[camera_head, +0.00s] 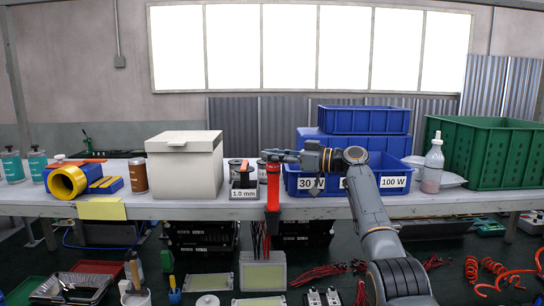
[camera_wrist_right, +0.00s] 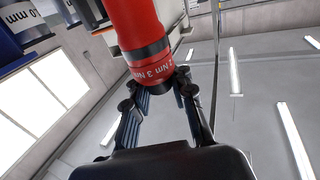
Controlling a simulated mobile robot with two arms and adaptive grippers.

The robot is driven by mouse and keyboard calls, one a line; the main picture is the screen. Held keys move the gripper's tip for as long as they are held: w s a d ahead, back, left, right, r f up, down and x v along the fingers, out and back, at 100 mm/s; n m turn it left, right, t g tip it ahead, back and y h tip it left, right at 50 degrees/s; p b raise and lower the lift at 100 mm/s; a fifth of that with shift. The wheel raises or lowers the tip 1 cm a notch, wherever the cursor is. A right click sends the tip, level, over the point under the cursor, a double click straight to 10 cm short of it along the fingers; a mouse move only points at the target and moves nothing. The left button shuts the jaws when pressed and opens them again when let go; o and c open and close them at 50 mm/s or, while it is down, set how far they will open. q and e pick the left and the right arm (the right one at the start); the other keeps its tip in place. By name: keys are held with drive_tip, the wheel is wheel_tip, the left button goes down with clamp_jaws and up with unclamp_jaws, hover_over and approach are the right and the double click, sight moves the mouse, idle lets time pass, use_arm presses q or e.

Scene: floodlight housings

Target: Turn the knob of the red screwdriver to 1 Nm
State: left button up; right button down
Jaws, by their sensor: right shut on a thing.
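The red screwdriver (camera_head: 273,188) stands upright at the front edge of the table in the head view. In the right wrist view its red body (camera_wrist_right: 137,22) carries a black band and a red scale ring (camera_wrist_right: 152,67) with "Nm 3 Nm" readable. My right gripper (camera_head: 270,157) reaches in from the right at the screwdriver's top end. In the wrist view its fingers (camera_wrist_right: 157,86) lie on both sides of the knob end, just beyond the scale ring, and are shut on it. The exact knob setting cannot be told. My left gripper is not in view.
A holder labelled 1.0 mm (camera_head: 244,194) stands just left of the screwdriver. A white lidded box (camera_head: 185,170) is further left. A green crate (camera_head: 490,150) stands at the right.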

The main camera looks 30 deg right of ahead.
drive_tip(key=shift+f, duration=0.15)
drive_tip(key=c, duration=1.1)
unclamp_jaws()
drive_tip(key=shift+c, duration=0.2)
drive_tip(key=shift+d, duration=0.1)
drive_tip(key=v, duration=1.2)
drive_tip(key=shift+d, duration=0.1)
